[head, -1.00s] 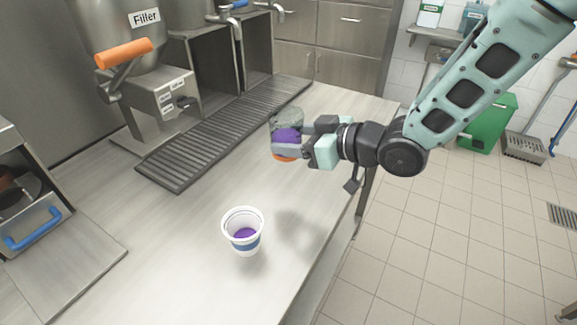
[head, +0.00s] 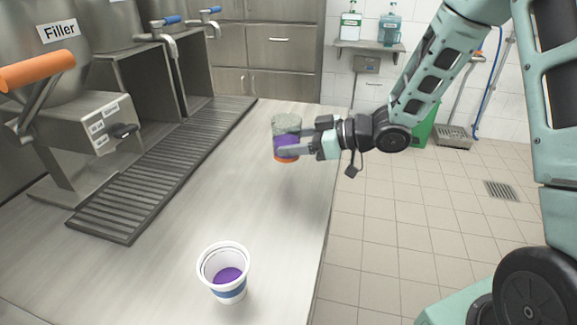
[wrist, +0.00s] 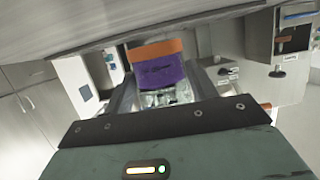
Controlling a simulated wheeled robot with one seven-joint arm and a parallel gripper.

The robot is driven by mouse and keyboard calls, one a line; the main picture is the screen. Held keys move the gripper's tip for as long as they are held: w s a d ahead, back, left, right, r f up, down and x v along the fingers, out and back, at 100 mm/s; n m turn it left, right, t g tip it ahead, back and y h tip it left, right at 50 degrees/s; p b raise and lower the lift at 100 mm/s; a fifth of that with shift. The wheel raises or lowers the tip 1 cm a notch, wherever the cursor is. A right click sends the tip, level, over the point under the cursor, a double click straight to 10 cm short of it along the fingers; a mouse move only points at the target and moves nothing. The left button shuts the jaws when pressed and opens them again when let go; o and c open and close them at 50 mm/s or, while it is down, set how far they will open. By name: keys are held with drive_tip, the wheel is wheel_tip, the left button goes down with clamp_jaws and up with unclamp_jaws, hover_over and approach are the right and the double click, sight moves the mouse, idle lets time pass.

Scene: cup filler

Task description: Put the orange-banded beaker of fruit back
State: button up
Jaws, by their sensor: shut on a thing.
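The orange-banded beaker (head: 286,127) is held upright above the steel counter. It has a clear upper part, purple inside and an orange band at its base. My gripper (head: 290,146) is shut on it from the right; a finger covers part of its side. In the wrist view the beaker (wrist: 158,70) sits between the fingers, orange band uppermost in the picture. I cannot tell how far it is above the counter.
A white cup (head: 224,272) with a blue band and purple contents stands on the counter (head: 190,220) at the front. The filler machine (head: 85,125) and a ribbed drip grate (head: 165,165) are on the left.

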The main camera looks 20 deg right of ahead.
sight(294, 160)
drive_tip(key=shift+f, duration=2.6)
drive_tip(key=shift+b, duration=0.3)
drive_tip(key=shift+f, duration=0.2)
drive_tip(key=o, duration=1.1)
drive_tip(key=shift+r, duration=0.15)
